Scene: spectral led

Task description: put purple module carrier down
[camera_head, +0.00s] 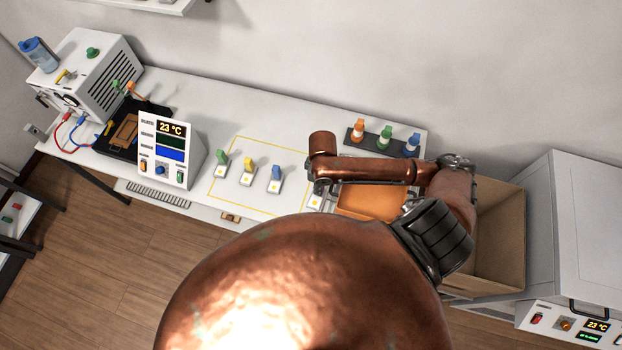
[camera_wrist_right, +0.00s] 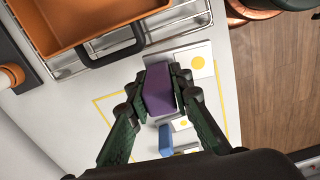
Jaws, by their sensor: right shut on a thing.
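My right gripper (camera_wrist_right: 162,84) is shut on the purple module carrier (camera_wrist_right: 160,92) in the wrist view, with a finger on each side of its purple block. Its white base plate with a yellow dot (camera_wrist_right: 196,63) shows beyond the fingers; I cannot tell whether it touches the table. In the head view the right gripper (camera_head: 317,190) is over the right part of the yellow outline, and the purple block is hidden there by my arm. Green (camera_head: 221,162), yellow (camera_head: 248,170) and blue (camera_head: 275,178) carriers stand in a row to its left. My left gripper is not in view.
An orange tray (camera_head: 370,203) on a wire rack lies just right of the gripper. A dark holder with orange, green and blue pieces (camera_head: 385,136) stands behind. A cardboard box (camera_head: 500,225) is farther right. A display unit (camera_head: 170,150) stands left.

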